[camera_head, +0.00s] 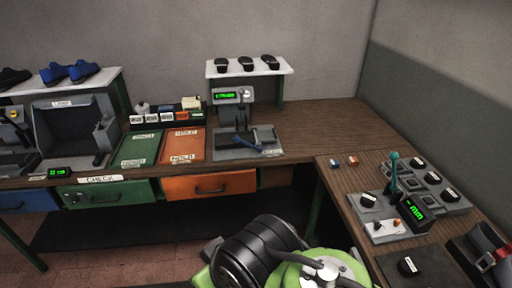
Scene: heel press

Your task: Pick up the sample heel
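I cannot tell for sure which thing is the sample heel. Small black heel-like pieces show in several places. Three (245,63) lie in a row on the white shelf at the back. Several more (432,178) sit on a grey block at the right. One dark piece (368,200) sits on the grey gauge with the green "mm" display (415,212). Another (408,266) lies on a dark pad at the lower right. My arm's black and green links fill the bottom middle. My gripper is not in view.
A grey press-like device (237,120) with a green display stands on the back bench. Green (138,149) and orange (183,146) trays lie left of it. A green-knobbed lever (393,170) rises at the gauge. The wooden bench (318,128) is clear at the back right.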

